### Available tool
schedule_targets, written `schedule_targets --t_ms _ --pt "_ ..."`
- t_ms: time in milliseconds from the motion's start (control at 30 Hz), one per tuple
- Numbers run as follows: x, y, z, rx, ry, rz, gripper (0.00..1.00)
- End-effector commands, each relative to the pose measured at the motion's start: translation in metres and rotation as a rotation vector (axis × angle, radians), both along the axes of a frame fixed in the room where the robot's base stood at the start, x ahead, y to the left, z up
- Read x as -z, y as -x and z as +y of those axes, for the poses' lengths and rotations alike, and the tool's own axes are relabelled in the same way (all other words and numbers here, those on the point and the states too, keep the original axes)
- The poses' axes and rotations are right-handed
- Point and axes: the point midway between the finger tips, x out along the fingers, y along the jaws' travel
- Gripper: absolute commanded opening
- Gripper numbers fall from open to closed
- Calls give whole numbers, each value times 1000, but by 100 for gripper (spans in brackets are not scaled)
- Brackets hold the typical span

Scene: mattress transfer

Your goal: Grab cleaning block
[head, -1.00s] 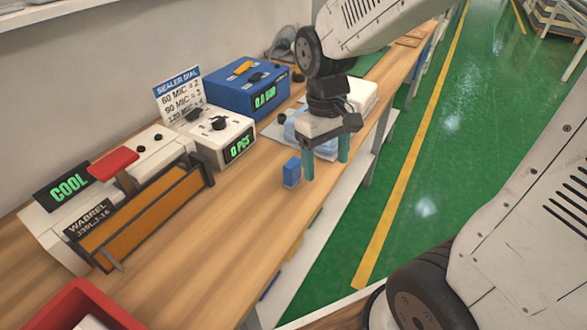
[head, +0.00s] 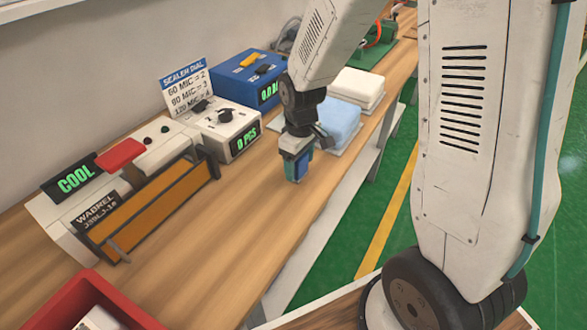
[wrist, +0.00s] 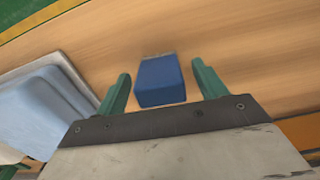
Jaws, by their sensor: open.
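The cleaning block is a small blue block with a greyish strip at one end. In the wrist view the cleaning block (wrist: 160,80) stands on the wooden bench, between and slightly beyond the two green fingers of my gripper (wrist: 161,85). The fingers are open, with a gap visible on each side of the block. In the head view my gripper (head: 296,172) is low over the bench, and the blue block (head: 301,165) shows at its fingers, partly hidden by them.
A sealer (head: 150,205) with a red handle stands to the left. A white counter box (head: 222,125) and a blue box (head: 240,75) are behind. Folded light-blue cloth (head: 338,120) lies to the right, near the bench edge. A red bin (head: 75,300) is at lower left.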

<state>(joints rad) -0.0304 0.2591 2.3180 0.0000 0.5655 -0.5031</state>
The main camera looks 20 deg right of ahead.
Motion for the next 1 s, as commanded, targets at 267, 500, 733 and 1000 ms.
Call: schedule_targets --t_ms 267,500,733,1000 --pt "9 0 1 -1 -1 -1 71" --pt "8 0 2 -2 -1 -1 22" --pt "8 0 2 -3 0 -1 22" --pt "-10 -1 3 -4 0 -4 22"
